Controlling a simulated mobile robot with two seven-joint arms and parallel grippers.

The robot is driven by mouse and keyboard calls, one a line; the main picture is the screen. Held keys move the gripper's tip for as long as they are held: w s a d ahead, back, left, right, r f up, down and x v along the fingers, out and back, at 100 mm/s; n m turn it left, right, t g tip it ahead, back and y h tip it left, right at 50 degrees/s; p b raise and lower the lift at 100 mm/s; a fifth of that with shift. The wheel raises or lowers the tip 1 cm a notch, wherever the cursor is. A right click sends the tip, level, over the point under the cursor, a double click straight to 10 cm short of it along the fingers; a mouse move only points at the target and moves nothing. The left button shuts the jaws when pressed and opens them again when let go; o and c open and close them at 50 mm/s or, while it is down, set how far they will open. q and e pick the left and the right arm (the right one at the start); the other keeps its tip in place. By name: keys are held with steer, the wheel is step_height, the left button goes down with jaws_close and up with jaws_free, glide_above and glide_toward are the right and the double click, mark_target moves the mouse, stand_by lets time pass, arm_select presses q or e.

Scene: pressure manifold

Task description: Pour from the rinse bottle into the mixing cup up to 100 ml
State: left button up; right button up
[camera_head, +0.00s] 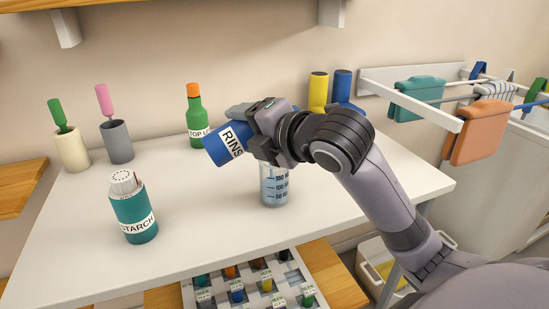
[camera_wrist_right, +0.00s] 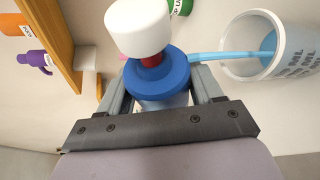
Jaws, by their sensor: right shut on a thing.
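The blue rinse bottle (camera_head: 217,152), labelled "RINS", is tilted far over above the table in the head view. My right gripper (camera_head: 250,131) is shut around it. In the right wrist view the bottle's blue shoulder (camera_wrist_right: 160,78) and white cap show between the fingers, and a pale blue stream runs into the mixing cup (camera_wrist_right: 243,68). The cup stands upright on the table below my gripper in the head view (camera_head: 274,192), with marks reading 50, 100 and 150. Some blue liquid is in it; its exact level is unclear. My left gripper is out of view.
A teal starch bottle (camera_head: 133,212) stands front left. A green bottle (camera_head: 195,120), two holders with pink and green-handled tools (camera_head: 117,142), and yellow (camera_head: 318,92) and blue cylinders stand behind. A rack of small bottles (camera_head: 250,282) lies below the front edge. The table's left middle is clear.

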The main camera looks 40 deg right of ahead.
steer(key=shift+d+m+b, duration=0.1)
steer(key=shift+m+b, duration=0.3)
steer(key=shift+b, duration=0.25)
stand_by(0.9)
